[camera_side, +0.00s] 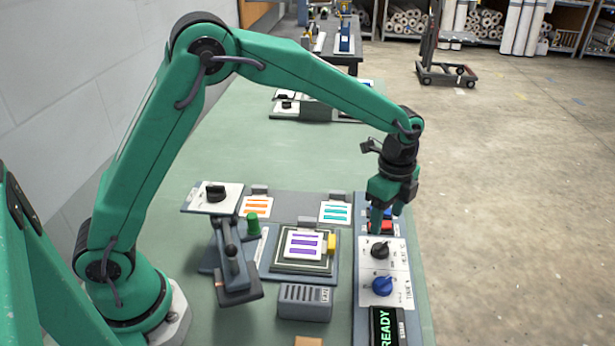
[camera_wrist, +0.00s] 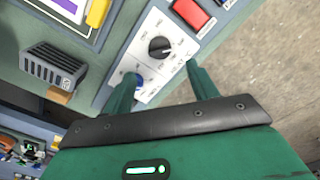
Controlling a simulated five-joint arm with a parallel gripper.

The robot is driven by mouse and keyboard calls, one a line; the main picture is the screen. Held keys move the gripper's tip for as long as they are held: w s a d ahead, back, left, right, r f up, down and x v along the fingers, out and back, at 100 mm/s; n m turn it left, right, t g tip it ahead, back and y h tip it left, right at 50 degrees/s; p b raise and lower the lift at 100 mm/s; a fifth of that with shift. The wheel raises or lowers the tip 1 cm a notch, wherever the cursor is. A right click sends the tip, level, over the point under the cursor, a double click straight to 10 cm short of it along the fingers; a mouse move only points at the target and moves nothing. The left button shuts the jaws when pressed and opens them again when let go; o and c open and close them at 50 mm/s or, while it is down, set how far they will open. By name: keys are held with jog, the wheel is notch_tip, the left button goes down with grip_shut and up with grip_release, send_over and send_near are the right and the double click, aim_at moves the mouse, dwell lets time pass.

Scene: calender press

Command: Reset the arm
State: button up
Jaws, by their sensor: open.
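My gripper (camera_side: 389,216) is open, with nothing visible between its fingers, and points down over the right-hand control panel (camera_side: 398,262). In the side view it is close to a red button (camera_side: 380,226); I cannot tell whether it touches it. Below that on the panel are a black knob (camera_side: 380,250) and a blue knob (camera_side: 382,286). In the wrist view the two fingers (camera_wrist: 159,80) spread apart, with the blue knob (camera_wrist: 139,80) partly hidden by the left finger. The black knob (camera_wrist: 160,47) and red button (camera_wrist: 189,14) show beyond.
A plate (camera_side: 304,244) with purple bars lies in a dark frame beside a yellow block (camera_side: 332,244). A lever press (camera_side: 236,270) with a green knob (camera_side: 254,225) stands left. A grey slotted box (camera_side: 304,302) is in front. A display (camera_side: 384,327) reads READY.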

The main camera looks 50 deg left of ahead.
jog(key=s+a+r+n+t, duration=0.3)
jog(key=s+a+r+n, duration=0.6)
jog(key=r, duration=0.4)
jog(key=s+a+n+t, duration=0.1)
jog(key=s+a+n, duration=0.1)
jog(key=s, duration=0.3)
jog(key=s+a+n, duration=0.2)
jog(key=s+n, duration=0.1)
jog(key=s, duration=0.3)
jog(key=s+a+r+n+t, duration=0.1)
jog(key=s+a+n, duration=0.2)
jog(key=s, duration=0.2)
jog(key=shift+s+t, duration=0.15)
jog(key=shift+t, duration=0.15)
